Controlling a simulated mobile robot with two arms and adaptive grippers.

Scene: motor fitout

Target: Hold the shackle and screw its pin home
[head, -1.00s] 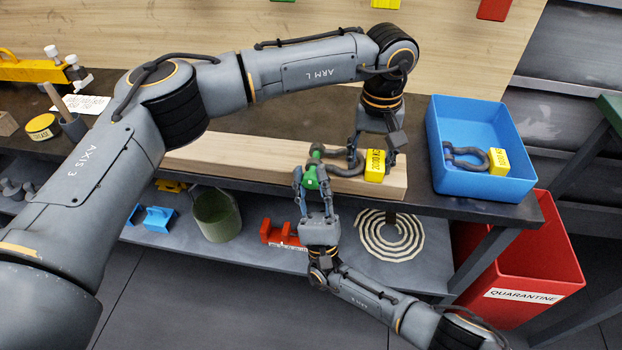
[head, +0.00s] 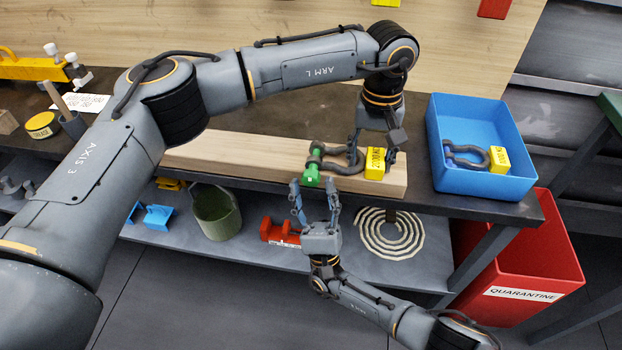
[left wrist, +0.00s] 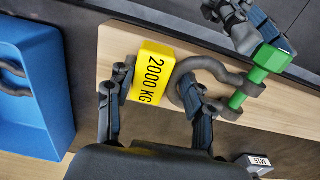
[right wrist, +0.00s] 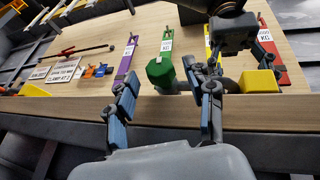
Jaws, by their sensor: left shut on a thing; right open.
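The dark grey shackle (head: 345,165) lies over the wooden beam (head: 235,150), with a yellow 2000 KG block (head: 375,163) at its bow. Its green pin (left wrist: 237,100) runs across both eyes; the green head (head: 312,177) faces the beam's front edge. I cannot tell how tightly the head seats. My left gripper (head: 372,152) reaches down from above and is shut on the shackle at the block end, its fingers straddling the block (left wrist: 152,72). My right gripper (head: 315,188) is open and empty just in front of the pin head, which shows between its fingers in the right wrist view (right wrist: 160,72).
A blue bin (head: 480,185) to the right holds another shackle (head: 466,157) with a yellow block. A red quarantine bin (head: 520,260) stands below it. The lower shelf holds a green bucket (head: 215,215), a red part (head: 280,232) and a coiled rope (head: 390,238).

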